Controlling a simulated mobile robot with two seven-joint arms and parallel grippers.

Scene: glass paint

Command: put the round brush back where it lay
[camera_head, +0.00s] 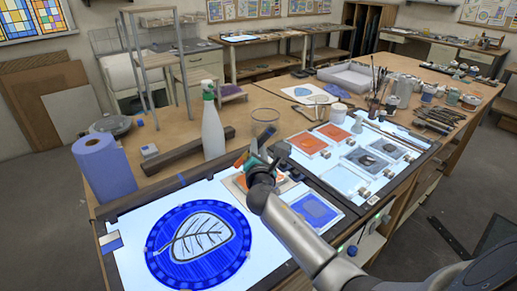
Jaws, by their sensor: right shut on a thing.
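My right gripper (257,158) reaches in from the lower right over the lit glass table, above its middle near the orange and blue glass samples. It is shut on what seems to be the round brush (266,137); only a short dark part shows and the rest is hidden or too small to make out. The blue round panel with a white leaf (197,238) lies flat on the light table (125,265), to the left of the gripper. My left gripper is out of view.
A clear glass (264,117) is behind the gripper. Colour tiles (308,144) lie right; a brush jar (374,104) and several paint pots stand beyond.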

